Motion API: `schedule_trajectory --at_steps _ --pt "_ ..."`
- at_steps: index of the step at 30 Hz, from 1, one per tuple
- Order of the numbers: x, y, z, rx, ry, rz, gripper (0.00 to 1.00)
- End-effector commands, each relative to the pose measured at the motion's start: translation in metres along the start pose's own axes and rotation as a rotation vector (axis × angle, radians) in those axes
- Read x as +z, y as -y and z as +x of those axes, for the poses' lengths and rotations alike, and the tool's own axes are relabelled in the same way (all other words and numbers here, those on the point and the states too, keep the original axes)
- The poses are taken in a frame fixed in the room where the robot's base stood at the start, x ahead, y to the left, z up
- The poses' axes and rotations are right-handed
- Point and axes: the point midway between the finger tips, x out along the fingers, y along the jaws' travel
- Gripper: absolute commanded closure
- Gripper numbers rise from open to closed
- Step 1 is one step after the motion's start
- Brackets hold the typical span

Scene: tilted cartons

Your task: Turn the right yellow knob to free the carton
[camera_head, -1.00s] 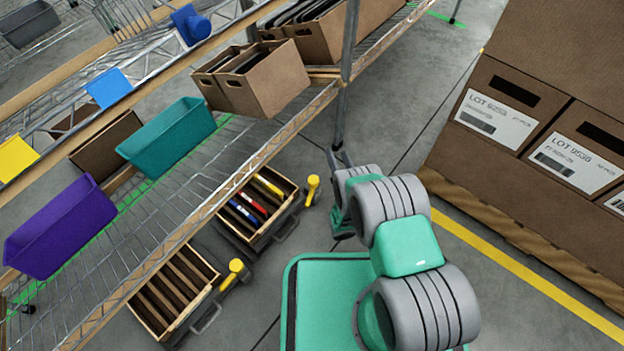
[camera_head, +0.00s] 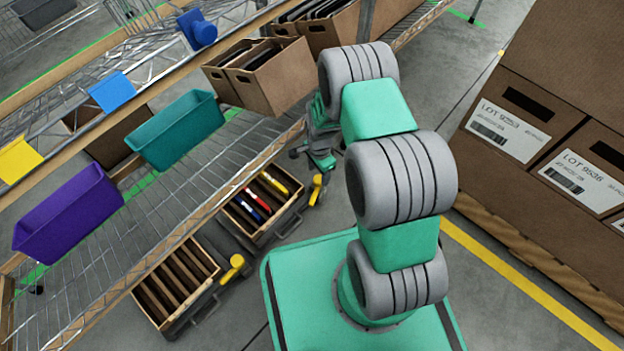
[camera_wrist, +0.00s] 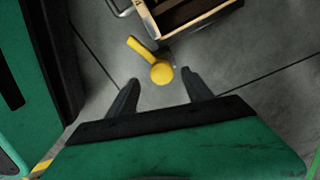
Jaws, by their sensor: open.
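The right yellow knob (camera_head: 316,188) stands at the right end of the right-hand carton, close to my gripper (camera_head: 318,165) in the head view. In the wrist view the knob (camera_wrist: 162,73) shows a round end and a short yellow arm. My gripper (camera_wrist: 159,77) is open, with its fingertips on either side of the round end in the picture. Whether they touch it, I cannot tell. The tilted wooden carton (camera_head: 236,224) holds red, blue and yellow items; its corner (camera_wrist: 205,22) shows at the top of the wrist view.
A second tilted carton (camera_head: 150,310) with a yellow knob (camera_head: 236,262) stands to the lower left. A wire shelf (camera_head: 90,250) with bins runs along the left. Stacked brown boxes (camera_head: 570,100) stand at the right. Grey floor lies between.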

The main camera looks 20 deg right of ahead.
Motion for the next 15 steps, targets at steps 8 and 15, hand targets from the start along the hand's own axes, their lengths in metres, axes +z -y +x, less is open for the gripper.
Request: schedule_trajectory --at_steps 8,15 --pt "-0.002 0.001 0.047 -0.001 -0.002 0.001 0.41" --pt "-0.001 0.001 0.048 -0.002 -0.003 -0.002 0.41"
